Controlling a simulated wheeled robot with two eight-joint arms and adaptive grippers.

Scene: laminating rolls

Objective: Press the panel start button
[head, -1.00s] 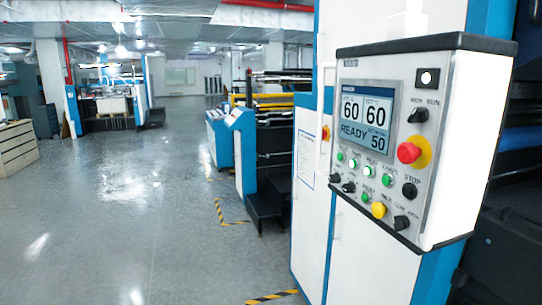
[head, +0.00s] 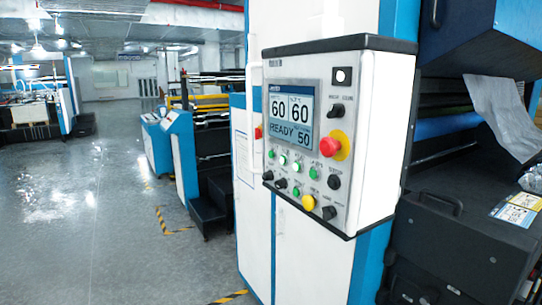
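The control panel (head: 355,190) is a white box with a black top edge, mounted on a white and blue machine cabinet. Its screen (head: 291,115) reads 60, 60, READY and 50. Below the screen are several small green buttons (head: 298,167), some of them lit, and black knobs (head: 281,183). A yellow button (head: 308,202) sits at the lower right of the face. A red mushroom button (head: 330,144) on a yellow ring is to the right of the screen. The small labels are too blurred to tell which button is start. Neither gripper is in view.
The machine's dark lower housing with a handle (head: 430,205) is at the right, with clear film (head: 505,115) hanging above it. A black step (head: 208,215) stands left of the cabinet. Yellow-black floor tape (head: 172,226) marks the floor. The grey floor (head: 90,230) at left is open.

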